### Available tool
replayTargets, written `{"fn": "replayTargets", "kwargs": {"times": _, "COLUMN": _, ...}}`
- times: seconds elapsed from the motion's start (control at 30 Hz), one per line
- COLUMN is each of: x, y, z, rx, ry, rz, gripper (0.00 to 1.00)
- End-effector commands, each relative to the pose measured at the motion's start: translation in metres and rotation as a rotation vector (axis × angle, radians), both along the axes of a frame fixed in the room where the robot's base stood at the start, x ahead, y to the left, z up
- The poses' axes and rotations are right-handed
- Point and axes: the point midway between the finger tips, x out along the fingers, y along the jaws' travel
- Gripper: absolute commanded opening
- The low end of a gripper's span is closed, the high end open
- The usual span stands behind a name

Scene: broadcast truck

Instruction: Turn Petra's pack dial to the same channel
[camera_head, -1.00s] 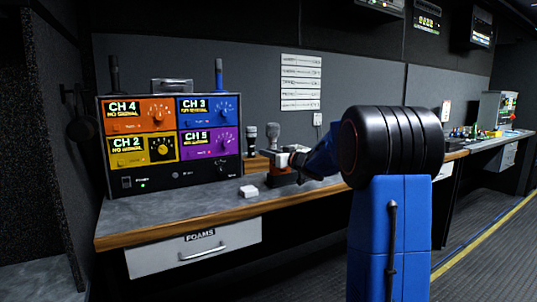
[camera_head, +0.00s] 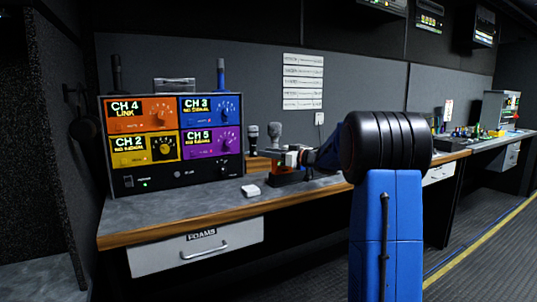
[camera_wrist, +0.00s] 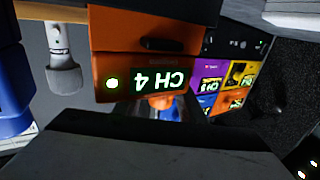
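An orange pack (camera_head: 280,168) sits in a dark stand on the counter, partly hidden by my gripper (camera_head: 272,153). In the wrist view the pack (camera_wrist: 125,42) appears upside down; its display (camera_wrist: 163,79) reads CH 4 beside a lit green light. A small orange and blue round part (camera_wrist: 163,103), possibly the dial, shows just past a grey part of my gripper. My gripper is at the top of the pack; the finger gap and contact are hidden. The receiver rack's orange panel (camera_head: 140,115) reads CH 4 LINK.
The purple, yellow and blue rack panels (camera_head: 208,142) read CH 5, CH 2 and CH 3, with no signal. Microphones (camera_head: 274,132) stand behind the pack. The FOAMS drawer (camera_head: 196,247) is below.

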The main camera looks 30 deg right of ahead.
Motion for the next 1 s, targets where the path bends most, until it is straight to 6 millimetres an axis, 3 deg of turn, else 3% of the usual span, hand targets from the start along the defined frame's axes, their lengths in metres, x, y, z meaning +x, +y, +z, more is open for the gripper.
{"fn": "replayTargets", "kwargs": {"times": 0.3, "x": -0.001, "y": -0.001, "z": 0.0, "rx": 0.0, "ry": 0.0, "rz": -0.001, "gripper": 0.39}}
{"fn": "replayTargets", "kwargs": {"times": 0.47, "x": -0.01, "y": -0.007, "z": 0.0, "rx": -0.001, "ry": -0.001, "rz": -0.003, "gripper": 0.39}}
{"fn": "replayTargets", "kwargs": {"times": 1.0, "x": -0.1, "y": -0.059, "z": 0.0, "rx": -0.001, "ry": 0.001, "rz": -0.005, "gripper": 0.39}}
